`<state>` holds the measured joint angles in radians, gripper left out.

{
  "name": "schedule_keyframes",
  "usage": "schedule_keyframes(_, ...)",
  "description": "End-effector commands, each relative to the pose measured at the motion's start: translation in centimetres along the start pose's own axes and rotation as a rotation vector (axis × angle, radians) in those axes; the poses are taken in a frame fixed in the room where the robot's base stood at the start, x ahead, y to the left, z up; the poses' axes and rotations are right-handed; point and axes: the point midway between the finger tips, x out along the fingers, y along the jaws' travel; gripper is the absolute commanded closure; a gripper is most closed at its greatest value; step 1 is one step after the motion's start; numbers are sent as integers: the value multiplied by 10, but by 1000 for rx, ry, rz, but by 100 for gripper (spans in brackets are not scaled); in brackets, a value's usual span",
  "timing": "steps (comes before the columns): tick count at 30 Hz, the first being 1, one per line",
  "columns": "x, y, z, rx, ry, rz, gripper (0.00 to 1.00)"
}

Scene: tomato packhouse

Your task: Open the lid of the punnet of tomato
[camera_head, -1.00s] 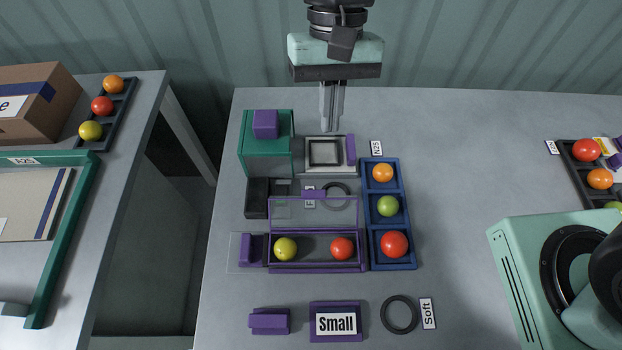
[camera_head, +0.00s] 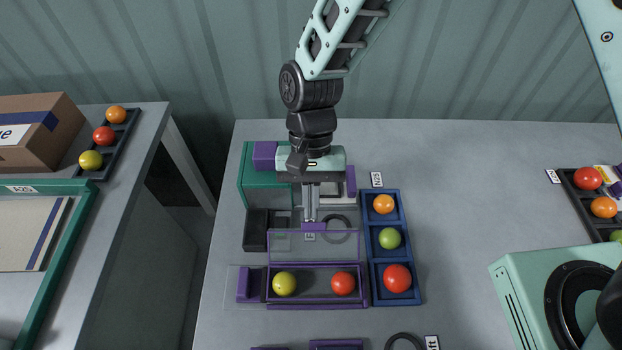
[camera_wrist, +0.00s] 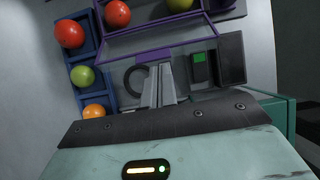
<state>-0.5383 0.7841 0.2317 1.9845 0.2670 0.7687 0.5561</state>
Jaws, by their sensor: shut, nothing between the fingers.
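The punnet (camera_head: 316,305) is a purple-edged clear box on the table, holding a yellow tomato (camera_head: 284,284) and a red tomato (camera_head: 343,283). Its clear lid (camera_head: 290,246) is swung up along the far side, with a purple tab (camera_head: 313,227) at its upper edge. My gripper (camera_head: 310,219) is shut and empty, its fingertips at or just behind the tab; I cannot tell whether they touch. In the wrist view the fingers (camera_wrist: 155,70) point at the tab (camera_wrist: 153,56), and the clear lid panel (camera_wrist: 110,62) spreads around them.
A blue tray (camera_head: 377,296) with several tomatoes stands right beside the punnet. A green box (camera_head: 247,180) and a black block (camera_head: 256,232) stand behind it, near a dark ring (camera_head: 350,228). A mint machine (camera_head: 520,300) stands at right. Table between tray and machine is clear.

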Motion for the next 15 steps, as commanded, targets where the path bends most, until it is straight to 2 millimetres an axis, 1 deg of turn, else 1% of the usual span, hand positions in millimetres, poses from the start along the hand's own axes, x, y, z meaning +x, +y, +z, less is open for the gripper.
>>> schedule_keyframes(1,4,0,1,0,-2,2,100)
schedule_keyframes(5,9,0,1,-1,0,0,100)
schedule_keyframes(15,8,0,2,-2,10,2,100)
